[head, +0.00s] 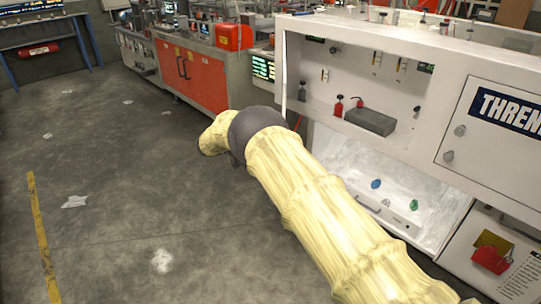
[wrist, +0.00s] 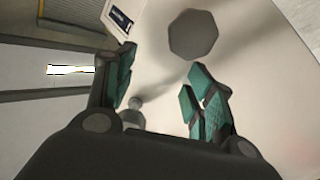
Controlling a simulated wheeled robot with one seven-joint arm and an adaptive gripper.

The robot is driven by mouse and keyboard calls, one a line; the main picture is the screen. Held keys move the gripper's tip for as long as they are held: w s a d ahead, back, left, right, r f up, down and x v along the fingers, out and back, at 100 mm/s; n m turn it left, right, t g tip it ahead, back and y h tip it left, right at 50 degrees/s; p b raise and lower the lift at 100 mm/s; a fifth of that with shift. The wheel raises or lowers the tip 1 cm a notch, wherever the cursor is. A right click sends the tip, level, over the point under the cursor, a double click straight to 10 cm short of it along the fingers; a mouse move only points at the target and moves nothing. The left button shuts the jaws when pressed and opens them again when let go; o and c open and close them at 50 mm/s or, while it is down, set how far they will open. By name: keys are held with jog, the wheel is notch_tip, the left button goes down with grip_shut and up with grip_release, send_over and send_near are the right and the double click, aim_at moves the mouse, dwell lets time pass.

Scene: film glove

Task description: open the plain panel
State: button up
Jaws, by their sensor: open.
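In the wrist view a pale, plain panel surface (wrist: 255,85) fills most of the right side. A grey octagonal knob (wrist: 193,35) stands on it beyond the fingertips, and a smaller round grey knob (wrist: 135,103) shows between the fingers. My gripper (wrist: 163,75) is open, its green-padded fingers apart, with nothing seen gripped. In the head view my yellow-sleeved arm ends left of the white cabinet (head: 430,62); the fingers are hidden there. A thin pale upright edge (head: 282,65) stands at the cabinet's left side; I cannot tell whether it is the same panel.
The open cabinet bay holds red bottles and a grey box (head: 370,121). A labelled door (head: 495,125) with knobs is at the right. Below is a pale sloped surface with coloured knobs (head: 376,184). Orange-fronted machinery (head: 190,73) stands behind.

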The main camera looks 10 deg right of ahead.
jog(key=shift+r, duration=2.6)
jog(key=shift+c, duration=0.2)
